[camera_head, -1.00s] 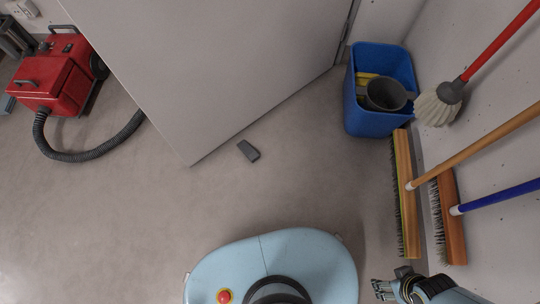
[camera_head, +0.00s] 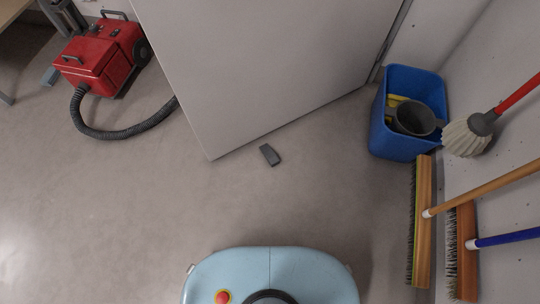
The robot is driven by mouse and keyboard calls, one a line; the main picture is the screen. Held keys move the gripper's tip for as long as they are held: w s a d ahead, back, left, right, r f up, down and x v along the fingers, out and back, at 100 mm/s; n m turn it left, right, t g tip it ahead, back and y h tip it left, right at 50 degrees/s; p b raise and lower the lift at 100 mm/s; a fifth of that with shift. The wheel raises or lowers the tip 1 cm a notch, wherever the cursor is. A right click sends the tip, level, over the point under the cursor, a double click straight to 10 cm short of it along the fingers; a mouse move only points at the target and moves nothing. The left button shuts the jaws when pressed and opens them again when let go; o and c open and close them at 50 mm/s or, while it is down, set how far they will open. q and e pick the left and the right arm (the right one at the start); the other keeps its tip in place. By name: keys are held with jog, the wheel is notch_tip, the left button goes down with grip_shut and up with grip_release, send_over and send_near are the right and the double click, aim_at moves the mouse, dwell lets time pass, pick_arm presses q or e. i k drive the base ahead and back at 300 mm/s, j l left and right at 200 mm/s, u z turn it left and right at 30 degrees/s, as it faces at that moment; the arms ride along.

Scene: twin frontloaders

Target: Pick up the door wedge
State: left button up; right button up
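The door wedge (camera_head: 270,155) is a small dark grey block lying on the floor. Neither my left nor my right gripper shows in the head view now.
A red vacuum cleaner (camera_head: 100,62) with a black hose (camera_head: 115,134) stands at the upper left. A blue bin (camera_head: 400,146) holding a dark pot stands right of the door. Brooms (camera_head: 424,220) and a mop (camera_head: 468,135) line the right wall.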

aim_at(272, 158)
jog(key=i+l+u, duration=0.2)
jog(key=u, duration=0.2)
jog(key=i+l+u, duration=0.1)
jog(key=l+u, duration=0.3)
jog(key=i+l+u, duration=0.1)
jog(key=l+u, duration=0.35)
